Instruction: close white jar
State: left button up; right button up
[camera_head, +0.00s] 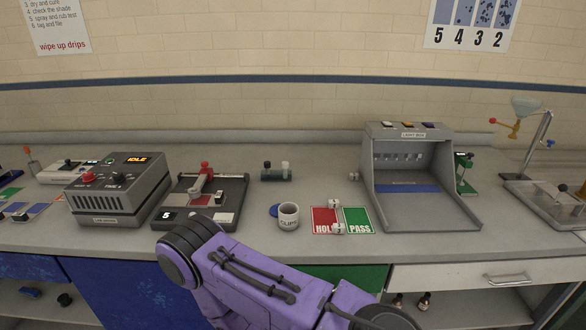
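A small white jar (288,217) with dark lettering on its side stands on the grey bench near the front edge, left of the red card. Its top looks open, with a dark inside. A flat blue disc (273,211), perhaps its lid, lies on the bench just left of the jar, partly behind it. A purple arm link of mine crosses the bottom middle, in front of the bench and below the jar. Neither of my grippers shows in this view.
Red HOLD (322,216) and green PASS (358,221) cards lie right of the jar, with small white pieces on the red one. A grey tester (230,190) and an IDLE box (117,191) stand left. A light box (412,140) stands right. Bare bench lies behind the jar.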

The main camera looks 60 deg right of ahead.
aim_at(291, 222)
jog(key=k, duration=1.15)
jog(key=z, duration=1.85)
jog(key=i, duration=0.5)
jog(key=z, duration=0.1)
